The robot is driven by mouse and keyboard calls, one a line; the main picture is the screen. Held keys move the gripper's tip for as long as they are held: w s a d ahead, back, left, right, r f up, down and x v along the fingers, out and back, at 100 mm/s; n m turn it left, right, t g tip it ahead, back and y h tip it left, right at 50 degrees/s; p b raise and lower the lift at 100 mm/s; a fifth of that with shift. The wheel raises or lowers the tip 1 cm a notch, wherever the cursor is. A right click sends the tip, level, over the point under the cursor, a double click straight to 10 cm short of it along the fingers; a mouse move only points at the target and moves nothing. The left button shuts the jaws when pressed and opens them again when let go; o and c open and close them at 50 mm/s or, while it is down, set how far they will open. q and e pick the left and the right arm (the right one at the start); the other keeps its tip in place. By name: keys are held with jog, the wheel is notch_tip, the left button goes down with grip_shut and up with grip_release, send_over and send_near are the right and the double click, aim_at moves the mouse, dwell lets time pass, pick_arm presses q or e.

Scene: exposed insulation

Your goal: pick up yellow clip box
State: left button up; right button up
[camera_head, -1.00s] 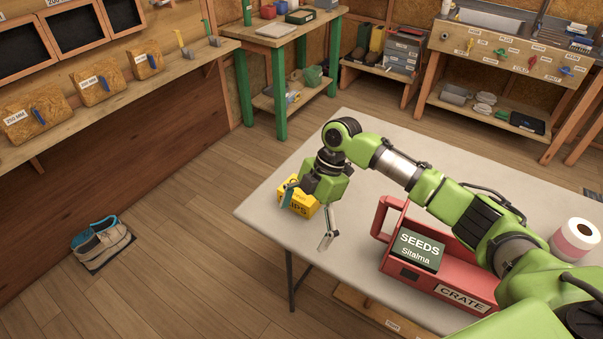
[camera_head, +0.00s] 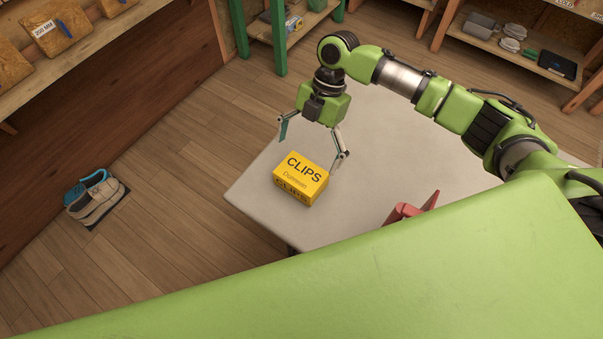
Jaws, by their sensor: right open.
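The yellow clip box (camera_head: 301,179) lies on the pale tabletop (camera_head: 262,205) near its left corner. Its top reads "CLIPS". My right gripper (camera_head: 312,146) is open and empty. In the picture it is just above and behind the box, with one finger to the left and one to the right. The right finger's tip appears close to the box's right edge; I cannot tell whether they touch. My left gripper is not in view.
Part of the red crate (camera_head: 411,208) shows on the table, mostly hidden behind my green body. A pair of shoes (camera_head: 96,195) is on the floor at left. A green-legged bench (camera_head: 278,42) stands behind. The tabletop around the box is clear.

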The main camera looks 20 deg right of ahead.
aim_at(302, 172)
jog(key=p+x, duration=0.1)
jog(key=x, duration=0.2)
jog(key=shift+f, duration=0.1)
jog(key=p+x, duration=0.1)
jog(key=x, duration=0.2)
jog(key=shift+s+f, duration=0.1)
jog(key=shift+f, duration=0.1)
jog(key=shift+a+f, duration=0.1)
jog(key=shift+f, duration=0.2)
jog(key=c, duration=1.3)
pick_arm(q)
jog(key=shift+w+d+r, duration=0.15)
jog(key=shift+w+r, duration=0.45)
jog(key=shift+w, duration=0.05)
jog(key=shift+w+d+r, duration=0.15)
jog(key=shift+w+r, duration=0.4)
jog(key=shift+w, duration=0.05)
